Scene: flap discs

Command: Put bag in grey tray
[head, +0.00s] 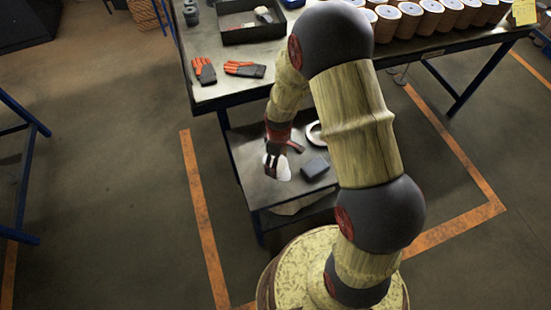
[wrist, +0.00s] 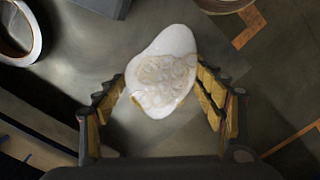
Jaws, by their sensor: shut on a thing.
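A white, partly clear bag (head: 283,171) with pale brownish contents is at my gripper (head: 272,168), over the lower shelf of the workbench. In the wrist view the bag (wrist: 163,62) lies between the two fingers of my gripper (wrist: 160,92), which is shut on it. Its near edge is between the fingertips and the rest sticks out beyond them. I cannot tell whether it touches the shelf. A dark grey tray (head: 255,36) with raised walls stands on the upper bench top, at the back. A small white and brown item (head: 264,14) lies in it.
On the lower shelf (head: 265,195) are a dark block (head: 315,167) and a white ring (head: 314,134), close right of my gripper. Orange-and-black gloves (head: 245,69) lie on the upper top (head: 215,92), whose front edge overhangs the shelf. Several brown cylinders (head: 410,9) stand at back right.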

